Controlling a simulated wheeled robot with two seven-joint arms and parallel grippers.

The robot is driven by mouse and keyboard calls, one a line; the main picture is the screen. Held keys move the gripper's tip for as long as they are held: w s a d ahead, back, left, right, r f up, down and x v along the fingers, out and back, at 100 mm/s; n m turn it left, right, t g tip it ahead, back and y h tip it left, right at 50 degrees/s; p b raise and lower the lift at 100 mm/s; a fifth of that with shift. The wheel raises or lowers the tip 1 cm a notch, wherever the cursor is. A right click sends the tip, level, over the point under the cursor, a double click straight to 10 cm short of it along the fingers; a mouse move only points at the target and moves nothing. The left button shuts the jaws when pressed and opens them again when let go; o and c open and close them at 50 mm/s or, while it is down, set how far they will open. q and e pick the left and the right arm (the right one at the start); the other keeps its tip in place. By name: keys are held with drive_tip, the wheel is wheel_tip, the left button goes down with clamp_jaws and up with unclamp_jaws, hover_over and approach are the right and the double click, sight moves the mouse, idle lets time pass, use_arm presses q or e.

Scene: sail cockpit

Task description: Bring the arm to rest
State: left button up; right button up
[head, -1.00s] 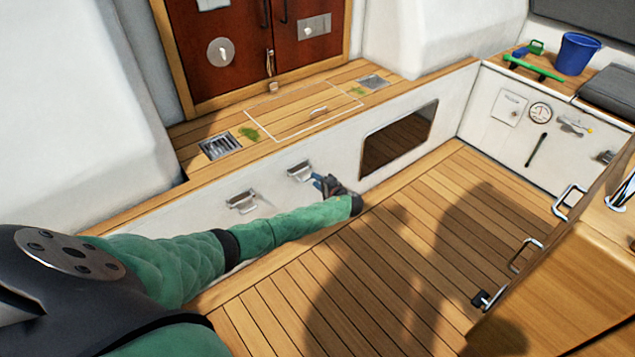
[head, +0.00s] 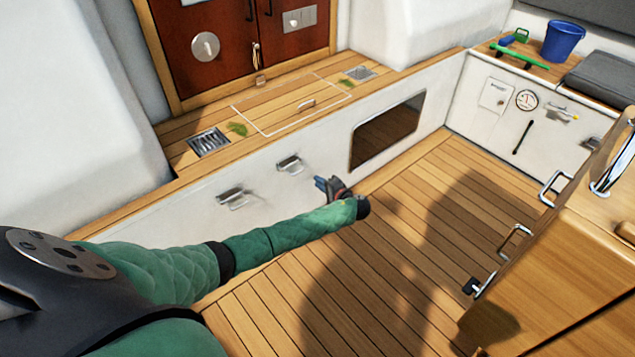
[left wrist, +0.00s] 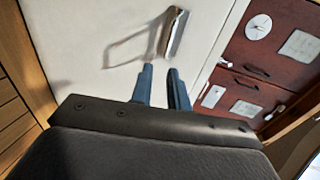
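My left arm, in a green quilted sleeve, reaches from the lower left across the head view. Its gripper (head: 319,183) is in front of the white cockpit side, a little right of and below a metal handle (head: 290,163), apart from it. In the left wrist view the two blue-grey fingers (left wrist: 161,72) stand apart with a narrow gap and nothing between them. A metal handle (left wrist: 177,32) shows on the white panel beyond the fingertips. My right gripper is in neither view.
A second handle (head: 235,197) is on the white panel, left of the first. A dark window (head: 387,131) lies to the right. The wooden deck (head: 405,235) is clear. A wooden cabinet (head: 575,260) stands at right. A blue bucket (head: 563,41) sits on the far bench.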

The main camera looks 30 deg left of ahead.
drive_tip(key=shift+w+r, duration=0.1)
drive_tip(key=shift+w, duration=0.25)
